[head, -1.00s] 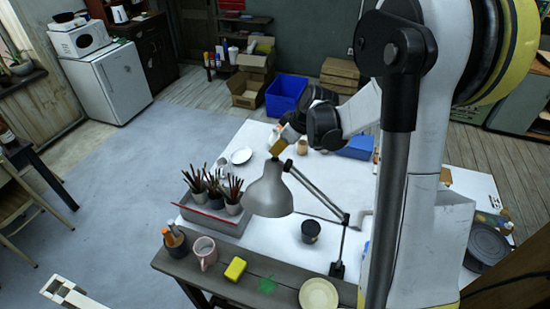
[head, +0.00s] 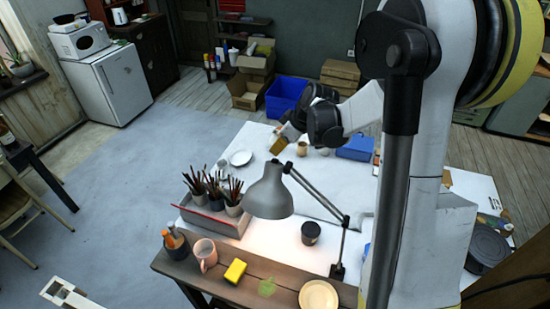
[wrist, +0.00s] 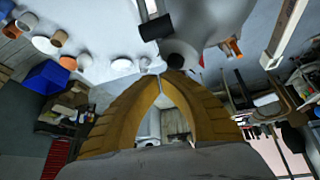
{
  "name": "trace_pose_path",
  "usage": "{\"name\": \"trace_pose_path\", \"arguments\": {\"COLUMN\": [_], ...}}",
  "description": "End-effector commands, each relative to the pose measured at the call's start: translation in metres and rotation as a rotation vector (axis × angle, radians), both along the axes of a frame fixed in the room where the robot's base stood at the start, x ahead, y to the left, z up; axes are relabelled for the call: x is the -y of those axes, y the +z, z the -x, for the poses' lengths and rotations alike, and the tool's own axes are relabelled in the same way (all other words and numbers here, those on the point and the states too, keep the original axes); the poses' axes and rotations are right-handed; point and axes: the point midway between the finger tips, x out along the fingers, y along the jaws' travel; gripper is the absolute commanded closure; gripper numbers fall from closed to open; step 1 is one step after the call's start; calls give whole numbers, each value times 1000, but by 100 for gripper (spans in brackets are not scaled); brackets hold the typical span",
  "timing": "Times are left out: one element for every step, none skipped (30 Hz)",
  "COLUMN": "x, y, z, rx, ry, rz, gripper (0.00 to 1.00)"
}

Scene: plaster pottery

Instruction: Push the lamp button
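My gripper (head: 278,146), with yellow fingers, is just above the top of the shade, with a small gap in the picture. In the wrist view my gripper (wrist: 161,75) has its fingertips together with nothing between them. The grey lamp shade (wrist: 188,48) shows close beyond the tips.
A tray of brush pots (head: 213,222) stands left of the lamp. A pink mug (head: 205,254), a yellow sponge (head: 235,271) and a plate (head: 318,297) sit at the near edge. A dark jar (head: 311,233) stands right of the shade. A blue box (head: 356,147) lies behind.

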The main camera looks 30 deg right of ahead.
Motion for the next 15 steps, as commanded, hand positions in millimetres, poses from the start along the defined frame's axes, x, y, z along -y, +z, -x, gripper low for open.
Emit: {"name": "trace_pose_path", "arguments": {"x": [0, 0, 0, 0, 0, 0, 1, 2, 3, 4, 5, 7, 8, 9, 10], "y": [0, 0, 0, 0, 0, 1, 3, 5, 8, 12, 15, 19, 22, 25, 29], "z": [0, 0, 0, 0, 0, 0, -1, -1, -3, -4, -5, -6, -7, -8, -10], "rx": [0, 0, 0, 0, 0, 0, 0, 0, 0, 0, 0, 0, 0, 0, 0], "ry": [0, 0, 0, 0, 0, 0, 0, 0, -1, -1, -1, -1, -1, -1, -1], "rz": [0, 0, 0, 0, 0, 0, 0, 0, 0, 0, 0, 0, 0, 0, 0], "gripper": [100, 100, 100, 100, 100, 100, 100, 100, 100, 100, 100, 100, 100, 100, 100]}}
